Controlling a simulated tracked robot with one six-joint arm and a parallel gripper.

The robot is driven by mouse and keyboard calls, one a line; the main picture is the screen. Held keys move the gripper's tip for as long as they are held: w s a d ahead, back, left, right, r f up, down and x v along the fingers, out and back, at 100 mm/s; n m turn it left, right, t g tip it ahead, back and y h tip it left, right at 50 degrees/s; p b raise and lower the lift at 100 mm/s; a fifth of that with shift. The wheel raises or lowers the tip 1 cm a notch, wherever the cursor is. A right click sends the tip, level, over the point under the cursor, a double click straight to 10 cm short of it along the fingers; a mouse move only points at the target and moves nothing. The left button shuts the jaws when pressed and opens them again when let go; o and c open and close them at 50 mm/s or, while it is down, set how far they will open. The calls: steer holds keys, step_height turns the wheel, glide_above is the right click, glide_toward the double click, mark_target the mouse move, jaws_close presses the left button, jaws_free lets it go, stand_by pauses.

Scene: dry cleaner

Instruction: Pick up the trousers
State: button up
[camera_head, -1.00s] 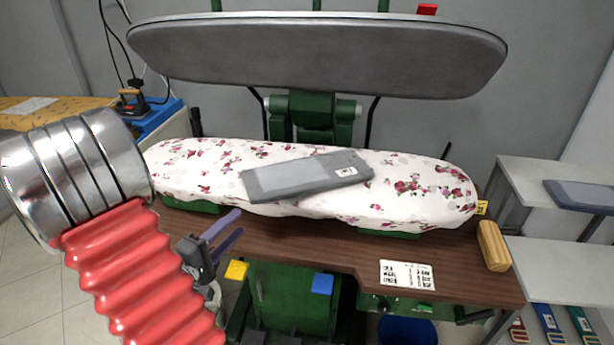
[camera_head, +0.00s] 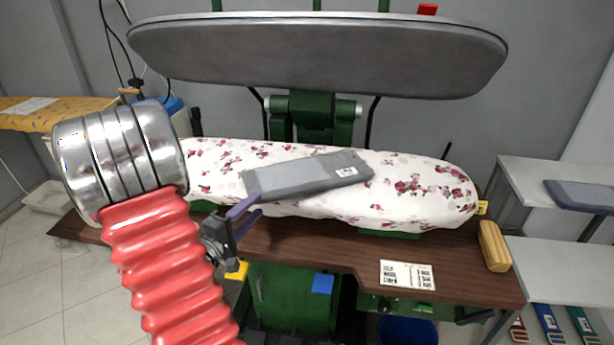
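The folded grey trousers (camera_head: 306,176) lie flat on the flowered pressing board (camera_head: 410,190), with a small white label near their right end. My gripper (camera_head: 254,206) is at the front edge of the board, just below and left of the trousers' left end. Its two purple fingers point up and right, with a gap between them and nothing held. Whether a fingertip touches the trousers or the board cover cannot be told. My red and metal arm hides the board's left end.
The grey upper press plate (camera_head: 320,55) hangs above and behind the board. A brown wooden table (camera_head: 320,245) lies under it, with a white printed card (camera_head: 407,275) and a wooden block (camera_head: 493,246) at the right. White shelves (camera_head: 560,260) stand at the far right.

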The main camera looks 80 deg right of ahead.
mark_target(263, 199)
steer(key=shift+x, duration=2.65)
steer(key=shift+c, duration=0.3)
jaws_close()
